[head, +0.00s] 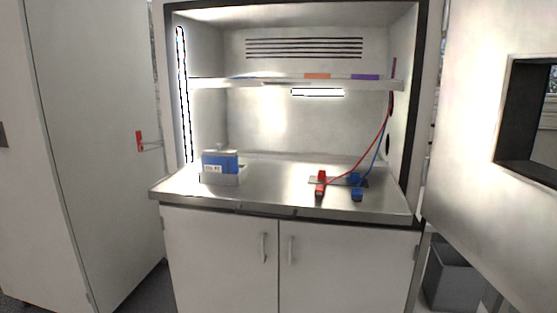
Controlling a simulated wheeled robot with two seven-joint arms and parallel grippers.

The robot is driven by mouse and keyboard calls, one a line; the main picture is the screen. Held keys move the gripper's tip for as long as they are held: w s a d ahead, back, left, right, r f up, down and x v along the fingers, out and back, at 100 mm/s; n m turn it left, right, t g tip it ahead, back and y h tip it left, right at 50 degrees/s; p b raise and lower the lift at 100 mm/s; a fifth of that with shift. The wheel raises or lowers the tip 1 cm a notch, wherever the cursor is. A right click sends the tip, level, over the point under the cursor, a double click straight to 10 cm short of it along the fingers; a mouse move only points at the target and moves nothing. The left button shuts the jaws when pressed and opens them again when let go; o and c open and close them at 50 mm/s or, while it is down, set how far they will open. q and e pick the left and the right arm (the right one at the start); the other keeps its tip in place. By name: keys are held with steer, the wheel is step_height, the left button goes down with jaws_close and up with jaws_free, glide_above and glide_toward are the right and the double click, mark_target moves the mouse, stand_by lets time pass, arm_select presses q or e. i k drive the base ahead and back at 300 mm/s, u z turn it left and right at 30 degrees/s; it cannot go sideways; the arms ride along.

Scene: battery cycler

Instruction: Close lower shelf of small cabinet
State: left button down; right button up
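The small cabinet (216,248) stands in the middle of the head view, its upper compartment open to the front. Its lower shelf (263,194) is a metal tray surface whose front edge juts out past the two closed lower doors. A blue and white battery (219,163) sits in a holder on the left of this shelf. A red clamp (320,189) and a blue clamp (357,194) lie on its right, with red and blue cables running up to the right wall. Neither of my grippers is in view.
An upper shelf (260,84) holds flat orange and purple items. A large open door panel (483,150) fills the right side. A tall white cabinet (90,140) stands at left, with a red-ended handle or hook (140,141). A grey bin (452,275) is at lower right.

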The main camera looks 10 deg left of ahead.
mark_target(277, 185)
steer(key=u, duration=0.25)
steer(key=i, duration=0.9)
steer(key=z, duration=0.1)
